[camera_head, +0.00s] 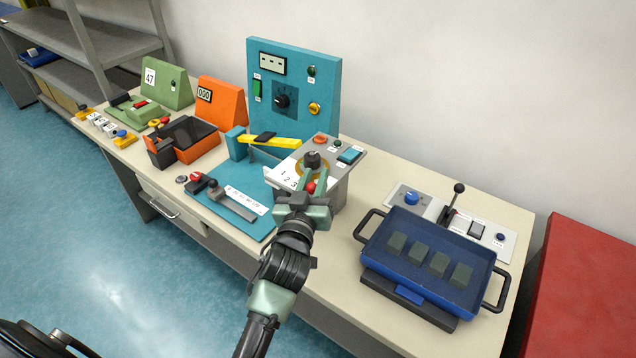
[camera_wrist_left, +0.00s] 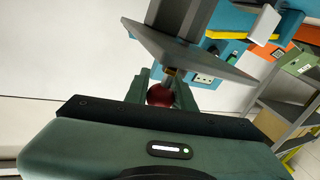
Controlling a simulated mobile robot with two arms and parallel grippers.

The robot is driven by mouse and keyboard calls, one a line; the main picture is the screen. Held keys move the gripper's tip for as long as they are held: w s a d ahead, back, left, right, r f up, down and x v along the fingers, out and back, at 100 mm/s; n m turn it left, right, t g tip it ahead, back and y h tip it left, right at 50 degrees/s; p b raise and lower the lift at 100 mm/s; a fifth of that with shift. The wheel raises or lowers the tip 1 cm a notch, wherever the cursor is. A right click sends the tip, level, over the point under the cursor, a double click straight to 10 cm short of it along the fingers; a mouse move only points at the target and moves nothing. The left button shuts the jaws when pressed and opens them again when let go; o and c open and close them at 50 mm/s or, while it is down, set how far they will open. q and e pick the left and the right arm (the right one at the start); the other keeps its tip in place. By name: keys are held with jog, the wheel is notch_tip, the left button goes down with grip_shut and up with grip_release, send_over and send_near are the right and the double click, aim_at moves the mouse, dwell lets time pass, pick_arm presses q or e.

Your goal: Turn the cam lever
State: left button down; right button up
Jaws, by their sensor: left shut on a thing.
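The cam lever's red ball knob (camera_head: 311,187) sits at the front of a grey control box (camera_head: 340,185) with a black hub (camera_head: 312,160), a yellow ring and a white plate numbered 1, 2, 3. My left gripper (camera_head: 310,184) reaches in from the front and is shut on the red knob. In the left wrist view, the red knob (camera_wrist_left: 160,95) lies between the two green fingers of my left gripper (camera_wrist_left: 161,90). The lever's shaft is mostly hidden by the fingers in the head view. My right gripper is not in view.
A blue tray (camera_head: 375,240) with several dark blocks stands to the right. Behind it is a grey panel with an upright black-knobbed lever (camera_head: 454,195). A blue base plate (camera_head: 262,220) with a grey bar lies left. A tall blue panel (camera_head: 322,95) stands behind.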

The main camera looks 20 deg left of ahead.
pick_arm(q)
jog(key=shift+a, duration=0.15)
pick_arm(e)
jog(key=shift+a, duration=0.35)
pick_arm(q)
jog(key=c, duration=1.5)
grip_release()
jog(key=o, duration=0.3)
jog(key=shift+a, duration=0.1)
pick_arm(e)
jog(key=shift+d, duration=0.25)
pick_arm(q)
jog(key=shift+s+f, duration=0.1)
jog(key=shift+s, duration=0.1)
jog(key=s, duration=0.2)
jog(key=s+b, duration=0.1)
jog(key=s, duration=0.2)
jog(key=s+d+b, duration=0.1)
jog(key=s, duration=0.1)
jog(key=shift+s, duration=0.15)
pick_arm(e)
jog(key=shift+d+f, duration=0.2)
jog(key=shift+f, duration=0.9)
